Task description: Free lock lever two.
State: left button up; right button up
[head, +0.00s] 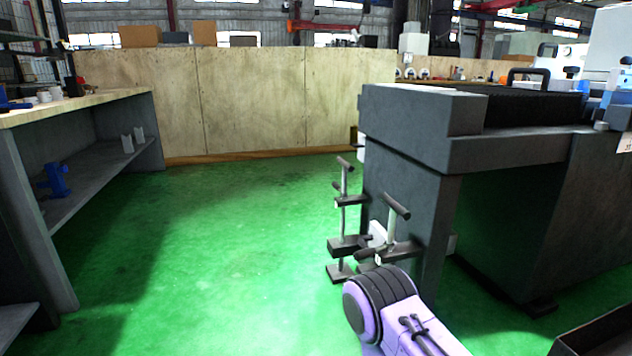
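Two lock levers stand at the near left end of the grinder (405,130). The farther lever (344,185) is an upright grey rod with a dark cross handle on top and dark blocks lower down. The nearer lever (396,207) has a slanted dark handle on a pale rod above a dark block. I cannot tell which is lever two. My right arm comes in from the lower right, its wrist end just below the nearer lever. Dark and white parts crowd there, and I cannot make out the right gripper's fingers or any contact. My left gripper is out of view.
A workbench (110,100) with a lower shelf stands at the left, with small blue and white parts. A wooden partition (250,100) closes the back. Green floor (220,240) between bench and grinder is clear. A dark bin edge (600,335) shows at the lower right.

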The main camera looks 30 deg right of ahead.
aim_at(334, 184)
jog(key=z, duration=0.2)
jog(key=i, duration=0.8)
jog(key=z, duration=1.15)
jog(key=i, duration=0.65)
jog(key=z, duration=0.7)
